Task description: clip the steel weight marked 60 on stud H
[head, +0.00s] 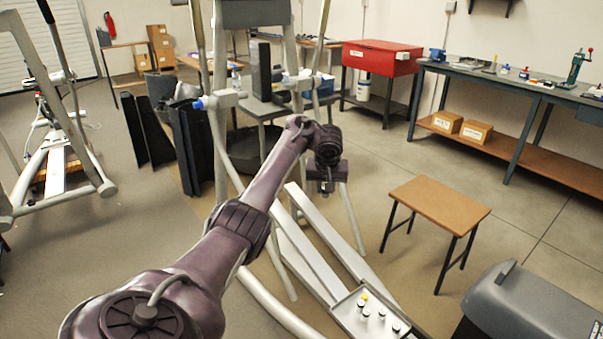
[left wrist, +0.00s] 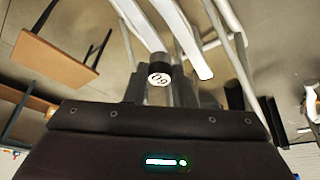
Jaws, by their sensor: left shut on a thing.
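My left gripper (head: 326,185) hangs in mid-air near the grey elliptical frame (head: 280,115) in the head view. In the left wrist view, my left gripper (left wrist: 160,92) is shut on a small dark steel weight (left wrist: 159,72) with a white round label. The label is upside down and seems to read 60. In the head view the weight is too small and dark to tell from the gripper. A tray (head: 345,321) at the bottom holds several small weights, one with a yellow top. I cannot make out stud H or its letter. My right gripper is not in view.
Pale rails (head: 325,245) of the machine run below the gripper. A small brown-topped table (head: 437,203) stands right of it. A grey box-like case (head: 535,305) is at bottom right. A red cabinet (head: 380,57) and a workbench (head: 500,77) stand behind. The floor between is clear.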

